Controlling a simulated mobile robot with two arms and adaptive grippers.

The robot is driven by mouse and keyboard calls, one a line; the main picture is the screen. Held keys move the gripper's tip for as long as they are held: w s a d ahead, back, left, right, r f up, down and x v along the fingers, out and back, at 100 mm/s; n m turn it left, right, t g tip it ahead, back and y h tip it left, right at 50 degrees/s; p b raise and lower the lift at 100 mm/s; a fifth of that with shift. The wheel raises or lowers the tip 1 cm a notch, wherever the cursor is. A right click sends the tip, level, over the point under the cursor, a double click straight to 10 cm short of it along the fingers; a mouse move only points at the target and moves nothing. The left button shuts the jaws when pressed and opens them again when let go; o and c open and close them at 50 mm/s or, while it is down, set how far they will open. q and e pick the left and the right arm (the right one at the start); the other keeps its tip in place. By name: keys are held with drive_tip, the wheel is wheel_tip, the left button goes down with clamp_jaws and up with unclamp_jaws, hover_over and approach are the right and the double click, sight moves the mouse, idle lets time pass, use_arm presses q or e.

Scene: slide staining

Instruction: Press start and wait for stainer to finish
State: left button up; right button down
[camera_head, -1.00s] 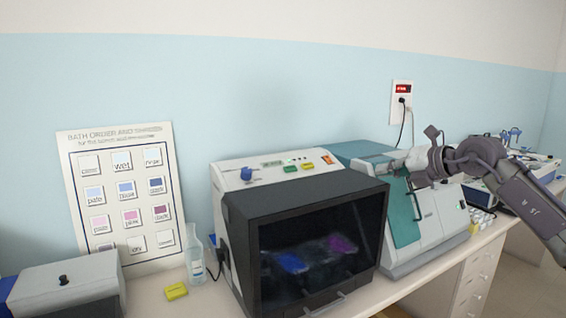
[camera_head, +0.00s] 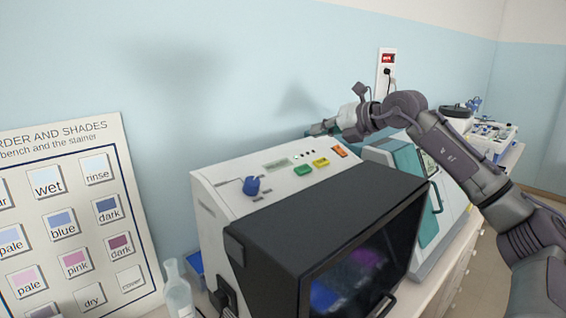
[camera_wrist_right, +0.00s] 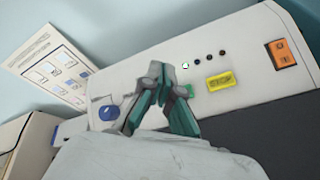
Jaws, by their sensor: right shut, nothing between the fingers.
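The stainer (camera_head: 215,190) stands on the bench with a white sloped top panel and a dark front door (camera_head: 330,225). Blue and magenta shapes show dimly behind its window. On the panel are a blue knob (camera_head: 251,186), a green button (camera_head: 303,170), a yellow STOP button (camera_head: 321,162) and an orange switch (camera_head: 340,151). My right gripper (camera_head: 318,129) is shut and empty, above and behind the panel. In the right wrist view its fingertips (camera_wrist_right: 157,69) are over the panel, and a finger partly hides the green button (camera_wrist_right: 190,90). Contact cannot be told. My left gripper is out of view.
A teal and white machine (camera_head: 408,160) stands right of the stainer, under my right arm. A shade chart (camera_head: 70,225) leans on the wall at left. A clear bottle (camera_head: 177,290) stands by the stainer's left side. A wall outlet (camera_head: 387,72) is behind.

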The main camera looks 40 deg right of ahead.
sight(303, 170)
drive_tip(key=f+b, duration=0.1)
drive_tip(key=f, duration=0.1)
drive_tip(key=w+f+b, duration=0.1)
drive_tip(key=f, duration=0.1)
drive_tip(key=w+f+b, duration=0.1)
drive_tip(key=f, duration=0.1)
drive_tip(key=shift+a+f+b, duration=0.15)
drive_tip(key=shift+f+b, duration=0.15)
drive_tip(key=shift+b, duration=0.1)
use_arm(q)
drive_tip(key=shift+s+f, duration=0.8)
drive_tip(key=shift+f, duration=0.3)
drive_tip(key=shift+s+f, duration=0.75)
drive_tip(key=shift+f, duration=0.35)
use_arm(e)
drive_tip(key=shift+w+f, duration=0.4)
drive_tip(key=shift+f, duration=0.3)
use_arm(q)
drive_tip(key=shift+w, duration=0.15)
drive_tip(key=shift+b, duration=0.3)
use_arm(e)
drive_tip(key=shift+f, duration=0.1)
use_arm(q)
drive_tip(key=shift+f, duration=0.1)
use_arm(e)
drive_tip(key=shift+w+f, duration=0.15)
drive_tip(key=shift+f, duration=0.1)
